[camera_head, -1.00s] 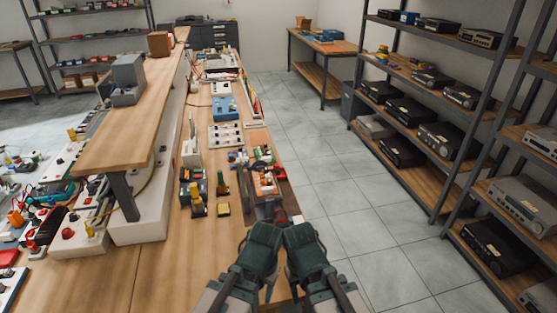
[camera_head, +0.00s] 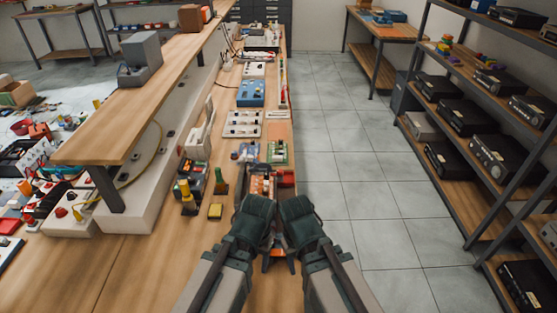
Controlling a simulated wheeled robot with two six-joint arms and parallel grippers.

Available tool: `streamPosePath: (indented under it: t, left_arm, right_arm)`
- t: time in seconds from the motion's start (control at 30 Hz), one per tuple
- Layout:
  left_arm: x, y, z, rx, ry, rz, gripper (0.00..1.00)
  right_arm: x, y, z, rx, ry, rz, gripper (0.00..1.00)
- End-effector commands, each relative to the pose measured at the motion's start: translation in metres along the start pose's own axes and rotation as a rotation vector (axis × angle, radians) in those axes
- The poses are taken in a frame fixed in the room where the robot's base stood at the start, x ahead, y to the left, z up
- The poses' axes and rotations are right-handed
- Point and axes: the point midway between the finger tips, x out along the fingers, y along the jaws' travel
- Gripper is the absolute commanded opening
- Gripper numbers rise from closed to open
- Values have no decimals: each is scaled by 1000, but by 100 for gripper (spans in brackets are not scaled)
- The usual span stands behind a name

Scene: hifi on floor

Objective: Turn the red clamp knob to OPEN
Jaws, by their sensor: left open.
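The dark green wrists of my two arms sit side by side over the near right part of the wooden bench (camera_head: 110,275). Under them, my left gripper (camera_head: 268,259) shows only as a dark tip beside a small orange part; it is open. The fingers of my right gripper are hidden under its wrist. Just beyond the wrists stands a small orange-and-black device (camera_head: 262,184). A red part (camera_head: 287,176) lies right beside it. I cannot tell whether this is the clamp knob, and no OPEN marking is readable.
A green board (camera_head: 277,152), a white switch panel (camera_head: 243,124) and a blue box (camera_head: 251,93) lie farther along. A raised shelf (camera_head: 135,120) is left; open floor is right.

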Motion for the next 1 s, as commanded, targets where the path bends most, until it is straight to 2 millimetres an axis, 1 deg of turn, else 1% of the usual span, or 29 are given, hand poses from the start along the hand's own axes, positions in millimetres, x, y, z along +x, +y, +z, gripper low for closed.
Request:
streamPosePath:
  t: [0.03,0.2,0.3,0.47,0.57,0.63,0.67,0.7,0.73,0.77,0.8,0.87,0.9,0.97,1.0]
  left_arm:
    - [-24,-10,-1,-22,5,6,60]
    - [-78,-47,-8,-112,33,33,60]
    - [-102,-67,-12,-152,50,48,60]
    - [-134,-93,-26,-176,72,62,60]
    - [-153,-108,-44,-151,87,68,60]
    - [-167,-118,-70,-87,97,69,60]
    - [-171,-121,-86,-41,101,68,60]
    - [-173,-122,-104,26,104,66,60]
    - [-173,-121,-118,81,106,64,60]
    - [-174,-120,-132,135,107,62,60]
    - [-175,-117,-151,210,109,59,60]
    - [-176,-112,-180,325,110,53,60]
    - [-177,-107,-199,405,111,49,60]
    - [-179,-98,-229,527,111,44,60]
    - [-180,-92,-248,607,112,40,60]
  right_arm:
    - [-25,2,2,1,0,0,50]
    - [-82,8,5,3,0,-1,50]
    - [-107,10,6,4,0,-1,50]
    - [-140,13,8,6,0,-2,50]
    - [-159,15,9,7,0,-2,50]
    - [-173,16,10,8,0,-2,50]
    - [-176,17,10,8,0,-2,50]
    - [-178,17,10,8,0,-2,50]
    - [-177,17,10,8,0,-2,50]
    - [-177,17,10,8,0,-2,50]
    - [-176,17,10,8,0,-2,50]
    - [-176,16,10,9,0,-2,50]
    - [-176,16,10,9,0,-2,50]
    - [-175,16,10,8,0,-2,50]
    - [-175,16,10,8,0,-2,50]
